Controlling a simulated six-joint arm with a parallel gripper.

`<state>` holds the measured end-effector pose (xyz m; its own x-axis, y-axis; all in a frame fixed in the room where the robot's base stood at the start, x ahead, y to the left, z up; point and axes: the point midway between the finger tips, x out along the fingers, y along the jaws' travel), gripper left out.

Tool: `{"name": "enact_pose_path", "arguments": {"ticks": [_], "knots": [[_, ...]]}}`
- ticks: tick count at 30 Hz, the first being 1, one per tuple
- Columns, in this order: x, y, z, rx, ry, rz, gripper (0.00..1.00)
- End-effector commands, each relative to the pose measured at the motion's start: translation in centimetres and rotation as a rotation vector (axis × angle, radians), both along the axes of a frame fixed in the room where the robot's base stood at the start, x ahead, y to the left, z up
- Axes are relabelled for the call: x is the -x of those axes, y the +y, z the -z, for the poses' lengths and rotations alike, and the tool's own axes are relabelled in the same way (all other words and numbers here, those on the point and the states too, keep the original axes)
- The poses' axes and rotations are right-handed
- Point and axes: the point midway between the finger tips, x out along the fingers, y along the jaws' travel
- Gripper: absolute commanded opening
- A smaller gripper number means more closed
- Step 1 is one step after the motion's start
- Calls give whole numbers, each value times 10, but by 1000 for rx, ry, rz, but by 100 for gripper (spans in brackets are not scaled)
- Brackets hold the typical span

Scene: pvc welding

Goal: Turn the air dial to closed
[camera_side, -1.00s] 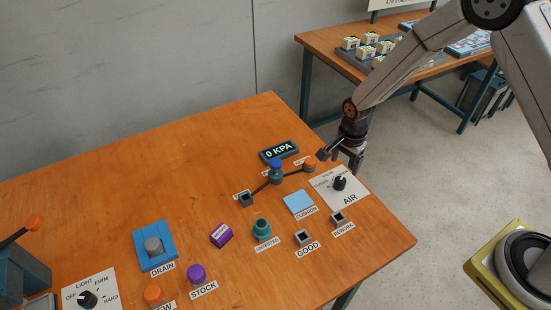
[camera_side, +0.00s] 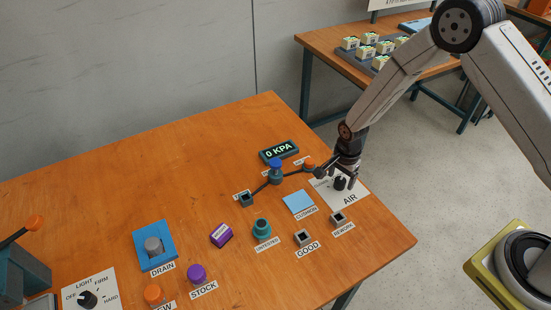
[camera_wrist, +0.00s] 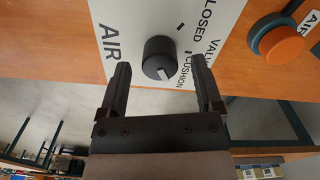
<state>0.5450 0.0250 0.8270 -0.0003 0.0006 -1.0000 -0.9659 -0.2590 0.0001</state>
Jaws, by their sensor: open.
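The air dial is a black round knob (camera_wrist: 160,58) with a white pointer mark, on a white plate (camera_wrist: 225,12) lettered AIR, CLOSED and CUSHION. In the wrist view its pointer mark is toward the lower right of the knob, near the CUSHION lettering. In the side view the dial (camera_side: 340,183) sits at the table's right end, partly behind my fingers. My gripper (camera_wrist: 162,78) is open, with one finger on each side of the knob and a gap to each. In the side view my gripper (camera_side: 346,178) is directly over the plate.
An orange-capped valve (camera_wrist: 282,44) stands close to the plate's right in the wrist view. In the side view, a display reading 0 KPA (camera_side: 279,151) and a blue-topped fitting (camera_side: 275,172) stand to the left. A blue cushion pad (camera_side: 299,202) lies nearby.

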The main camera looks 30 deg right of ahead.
Motion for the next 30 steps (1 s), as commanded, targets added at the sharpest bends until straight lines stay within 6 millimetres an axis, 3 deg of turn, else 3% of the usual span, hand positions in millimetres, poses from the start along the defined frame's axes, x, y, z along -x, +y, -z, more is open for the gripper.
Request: {"name": "enact_pose_path", "arguments": {"ticks": [6,17,24,25,30], "knots": [[0,0,14,0,-1,0,84],[0,0,16,0,-1,0,84],[0,0,16,0,-1,0,7],[0,0,16,0,-1,0,0],[0,0,16,-1,-2,-3,0]]}}
